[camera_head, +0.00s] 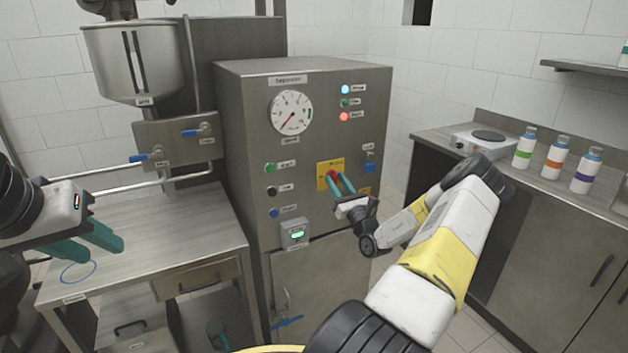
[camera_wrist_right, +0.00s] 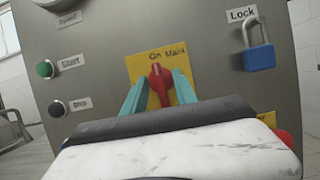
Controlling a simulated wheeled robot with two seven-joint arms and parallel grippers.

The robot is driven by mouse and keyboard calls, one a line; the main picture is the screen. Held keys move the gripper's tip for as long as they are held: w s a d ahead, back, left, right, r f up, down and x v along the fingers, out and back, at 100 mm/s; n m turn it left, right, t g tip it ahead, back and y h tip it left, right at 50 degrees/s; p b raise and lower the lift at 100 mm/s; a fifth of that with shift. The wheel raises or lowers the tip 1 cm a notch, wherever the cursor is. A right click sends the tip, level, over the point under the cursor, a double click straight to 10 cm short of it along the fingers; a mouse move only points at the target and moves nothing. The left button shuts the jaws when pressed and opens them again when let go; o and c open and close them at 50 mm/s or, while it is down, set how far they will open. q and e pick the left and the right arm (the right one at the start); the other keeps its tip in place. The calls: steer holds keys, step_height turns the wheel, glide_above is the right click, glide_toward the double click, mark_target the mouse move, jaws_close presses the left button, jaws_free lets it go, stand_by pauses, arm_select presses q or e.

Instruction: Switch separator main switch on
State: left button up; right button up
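The separator (camera_head: 250,150) is a grey metal cabinet with a dial, lamps and buttons. Its main switch is a red knob (camera_wrist_right: 160,82) on a yellow plate (camera_wrist_right: 140,68) marked "On" and "Main". The knob stands roughly upright in the right wrist view. My right gripper (camera_head: 338,181) is at the switch; its teal fingers (camera_wrist_right: 160,88) lie on either side of the knob, very close to it. Whether they press on it cannot be told. My left gripper (camera_head: 98,245) is open and empty over the steel table at the left.
A blue padlock (camera_wrist_right: 258,57) marked "Lock" hangs right of the switch. Start (camera_wrist_right: 45,69) and stop (camera_wrist_right: 56,108) buttons are to its left. A steel hopper (camera_head: 135,62) stands at the left. Bottles (camera_head: 555,157) and a hot plate (camera_head: 480,142) stand on the right counter.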

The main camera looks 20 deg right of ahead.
steer(key=v, duration=0.7)
steer(key=shift+s+f, duration=0.15)
steer(key=shift+s, duration=0.2)
